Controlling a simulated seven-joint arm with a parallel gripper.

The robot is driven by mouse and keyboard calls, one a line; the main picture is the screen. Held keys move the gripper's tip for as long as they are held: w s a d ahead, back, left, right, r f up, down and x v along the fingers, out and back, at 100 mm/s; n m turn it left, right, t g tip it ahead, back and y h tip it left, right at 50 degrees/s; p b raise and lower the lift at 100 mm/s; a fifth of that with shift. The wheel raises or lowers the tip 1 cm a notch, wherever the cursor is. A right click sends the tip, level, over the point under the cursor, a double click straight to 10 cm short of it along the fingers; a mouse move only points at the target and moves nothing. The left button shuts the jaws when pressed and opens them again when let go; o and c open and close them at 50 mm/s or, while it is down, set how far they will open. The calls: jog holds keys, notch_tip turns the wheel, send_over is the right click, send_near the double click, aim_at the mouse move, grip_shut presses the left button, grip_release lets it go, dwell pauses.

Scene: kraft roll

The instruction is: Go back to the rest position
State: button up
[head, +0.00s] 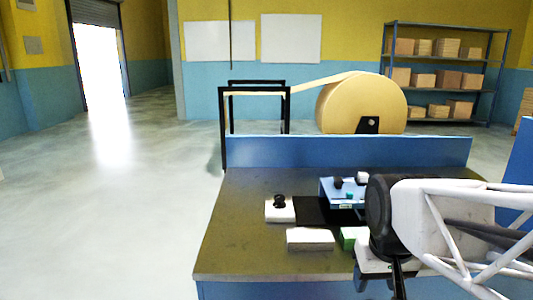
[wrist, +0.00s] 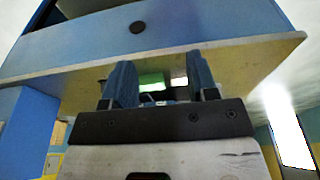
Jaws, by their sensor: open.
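My gripper (wrist: 158,64) is open, its two blue fingers spread apart in the wrist view with nothing held between them. In the head view my white arm reaches in from the right over the right part of the workbench (head: 240,240), and the fingertips cannot be made out there. A green block (head: 348,238) lies partly hidden behind the arm. It seems to be the green patch (wrist: 152,80) seen between and beyond the fingers in the wrist view.
A white block with a black knob (head: 279,209), a white block (head: 310,239), a black pad (head: 315,211) and a blue box (head: 341,193) are on the bench. A blue panel (head: 340,151) edges its back. A large kraft roll (head: 345,105) stands behind. The bench's left side is clear.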

jog(key=s+a+f, duration=0.1)
jog(key=s+f, duration=0.1)
jog(key=s, duration=0.3)
jog(key=shift+s+f, duration=0.15)
jog(key=shift+s, duration=0.2)
